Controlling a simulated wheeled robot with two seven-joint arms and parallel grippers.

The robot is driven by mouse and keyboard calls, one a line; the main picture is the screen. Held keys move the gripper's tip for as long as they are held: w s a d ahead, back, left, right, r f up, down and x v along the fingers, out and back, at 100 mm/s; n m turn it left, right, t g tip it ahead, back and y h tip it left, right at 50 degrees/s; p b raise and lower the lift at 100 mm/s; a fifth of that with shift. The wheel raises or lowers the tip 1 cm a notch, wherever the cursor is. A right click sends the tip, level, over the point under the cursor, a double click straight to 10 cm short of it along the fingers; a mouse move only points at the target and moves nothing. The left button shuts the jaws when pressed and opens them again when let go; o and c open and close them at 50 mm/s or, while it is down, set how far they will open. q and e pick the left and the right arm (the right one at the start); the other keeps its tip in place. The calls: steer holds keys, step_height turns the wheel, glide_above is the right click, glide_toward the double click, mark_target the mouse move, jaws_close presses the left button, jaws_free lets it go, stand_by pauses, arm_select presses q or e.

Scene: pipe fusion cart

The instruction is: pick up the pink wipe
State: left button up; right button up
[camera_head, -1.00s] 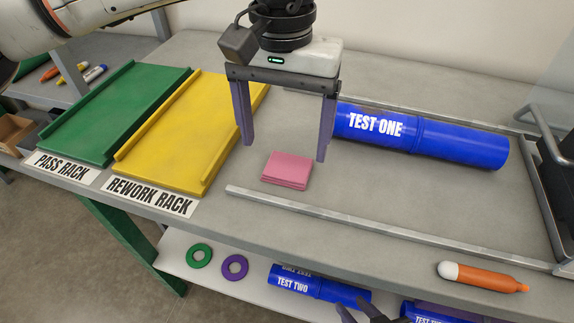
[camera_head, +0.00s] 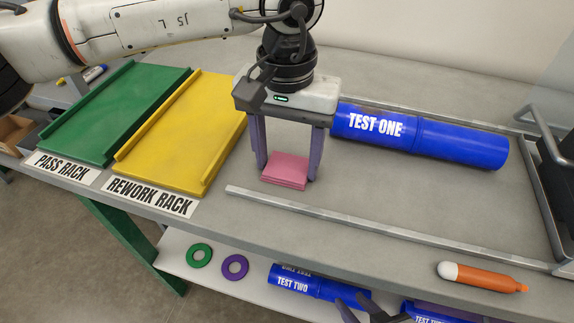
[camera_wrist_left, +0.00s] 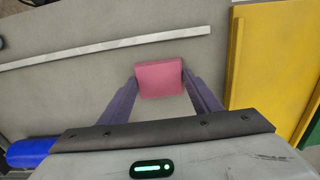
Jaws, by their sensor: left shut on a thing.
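The pink wipe (camera_head: 286,171) is a small folded stack on the grey bench top, between the yellow rack and the blue pipe. My left gripper (camera_head: 286,174) is over it, pointing down, with a purple finger on each side, shut on the wipe. In the left wrist view the wipe (camera_wrist_left: 160,79) sits between the two fingertips (camera_wrist_left: 160,84). I cannot tell any gap between the wipe and the bench. My right gripper (camera_head: 368,312) shows only as dark fingers at the bottom edge; its jaw state is unclear.
A blue pipe (camera_head: 460,145) marked TEST ONE lies right of the gripper. A metal rail (camera_head: 350,221) runs in front of the wipe. The yellow rework rack (camera_head: 180,135) and green pass rack (camera_head: 115,115) are at left. An orange marker-like tool (camera_head: 485,277) lies near the front edge.

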mark_target(287, 166)
arm_select(q)
step_height(287, 166, up, 10)
steer(key=o, duration=0.5)
steer(key=c, duration=0.4)
arm_select(e)
steer(key=shift+s, duration=0.15)
